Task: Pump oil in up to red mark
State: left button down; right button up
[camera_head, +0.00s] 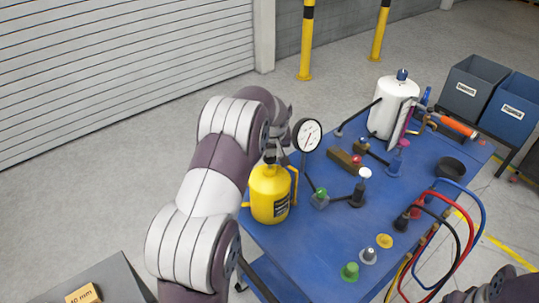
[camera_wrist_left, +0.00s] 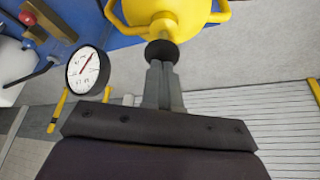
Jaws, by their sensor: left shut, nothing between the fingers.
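A yellow oil can (camera_head: 268,198) with a dark label and side handles stands at the left edge of the blue bench; its yellow body (camera_wrist_left: 180,20) fills the top of the left wrist view. It has a black knob (camera_wrist_left: 161,52) on top. My left gripper (camera_wrist_left: 160,66) is shut and empty, its fingertips at the knob; whether they touch it I cannot tell. In the head view my left arm hides most of that gripper. A round white gauge (camera_head: 307,135) with a red needle stands beside the can, also in the left wrist view (camera_wrist_left: 88,72). No oil level is legible.
The blue bench (camera_head: 315,235) also bears a white cylinder (camera_head: 392,108), coloured knobs, a green knob (camera_head: 349,271), a black bowl (camera_head: 450,167) and looping red, blue and black hoses. Grey and blue bins (camera_head: 510,108) stand behind. Part of my right arm shows at bottom right.

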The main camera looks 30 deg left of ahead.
pick_arm(q)
jog(key=shift+s+f+b, duration=0.1)
jog(key=shift+f+b, duration=0.3)
jog(key=shift+f, duration=0.4)
jog(key=shift+r+p, duration=1.25)
jog(key=shift+r, duration=0.75)
jog(key=shift+f+b, duration=1.65)
jog(key=shift+f, duration=0.35)
notch_tip(320, 180, up, 4)
jog(key=shift+f+p, duration=0.1)
jog(key=shift+p, duration=1.15)
